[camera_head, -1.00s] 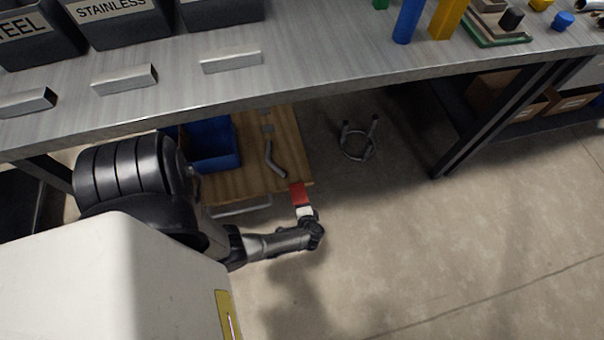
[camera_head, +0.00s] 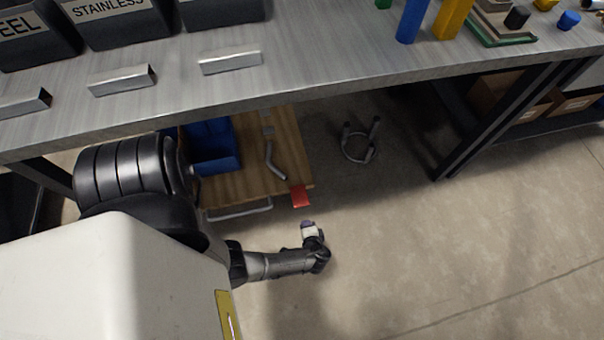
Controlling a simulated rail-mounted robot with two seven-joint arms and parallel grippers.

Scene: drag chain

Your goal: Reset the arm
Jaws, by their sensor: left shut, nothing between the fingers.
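My left arm reaches in from the left, low in front of the workbench. My left gripper (camera_head: 308,228) is at its end, shut and empty, over the open floor. A red piece (camera_head: 301,197) sits at the near right corner of the low wooden board (camera_head: 235,183). The gripper is apart from the red piece, with a gap of bare floor showing between them. The fingertips are small and partly hard to make out. My right gripper is not in view.
The grey workbench (camera_head: 330,62) spans the top, carrying metal blocks (camera_head: 122,80), dark labelled bins (camera_head: 120,22) and coloured parts. A blue bin (camera_head: 213,150) and a grey bent tube (camera_head: 274,160) are on the board. A metal-legged item (camera_head: 358,142) stands on the floor. Floor at right is clear.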

